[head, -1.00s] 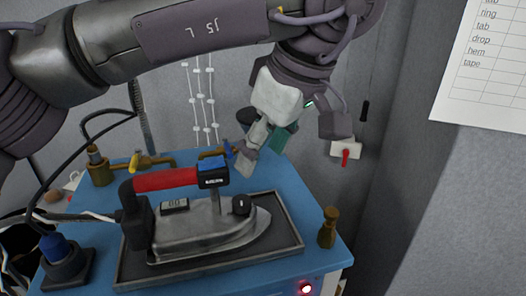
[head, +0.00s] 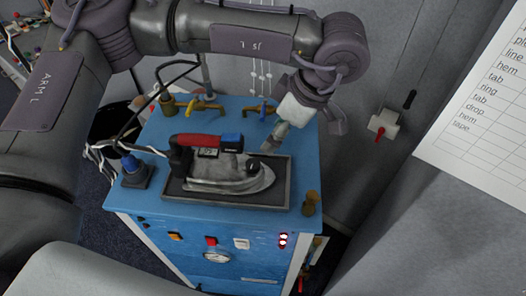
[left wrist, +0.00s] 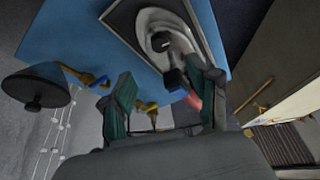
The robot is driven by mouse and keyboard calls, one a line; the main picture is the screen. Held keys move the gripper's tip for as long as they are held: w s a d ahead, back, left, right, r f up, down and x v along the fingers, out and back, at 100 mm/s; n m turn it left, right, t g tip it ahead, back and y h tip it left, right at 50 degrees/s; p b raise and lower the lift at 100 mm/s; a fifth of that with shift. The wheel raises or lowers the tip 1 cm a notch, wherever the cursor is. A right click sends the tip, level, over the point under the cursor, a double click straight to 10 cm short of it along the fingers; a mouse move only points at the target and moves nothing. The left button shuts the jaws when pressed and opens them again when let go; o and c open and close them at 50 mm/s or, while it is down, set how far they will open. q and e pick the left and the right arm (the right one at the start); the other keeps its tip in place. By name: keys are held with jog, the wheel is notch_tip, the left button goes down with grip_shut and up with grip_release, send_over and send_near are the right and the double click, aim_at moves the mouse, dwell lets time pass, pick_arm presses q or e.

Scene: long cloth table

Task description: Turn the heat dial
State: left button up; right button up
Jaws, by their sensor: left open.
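A silver iron (head: 225,178) with a red and blue handle lies on a dark-rimmed tray (head: 240,203) on a blue cabinet. The heat dial (head: 253,166), a black knob, sits on top of the iron near its nose. It also shows in the left wrist view (left wrist: 161,41), beyond the fingers. My left gripper (head: 270,144) is open and tilted down, behind and slightly right of the dial and apart from it. Its two dark green fingers (left wrist: 165,95) have an empty gap between them. My right gripper is not in view.
Brass pipes with a yellow valve (head: 198,105) and a blue valve (head: 262,109) stand along the cabinet's back edge. A brass post (head: 312,202) is at the right corner and a blue-topped fitting (head: 131,168) at the left. A wall switch (head: 383,123) is at right.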

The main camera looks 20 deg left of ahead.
aim_at(255, 164)
pick_arm(q)
jog(key=p+x, duration=0.4)
jog(key=x, duration=0.6)
jog(key=shift+a+f+p, duration=0.2)
jog(key=shift+f+p, duration=0.15)
jog(key=shift+p, duration=0.05)
jog(key=shift+w+a+f, duration=0.15)
jog(key=shift+a+f, duration=0.1)
jog(key=shift+f, duration=0.4)
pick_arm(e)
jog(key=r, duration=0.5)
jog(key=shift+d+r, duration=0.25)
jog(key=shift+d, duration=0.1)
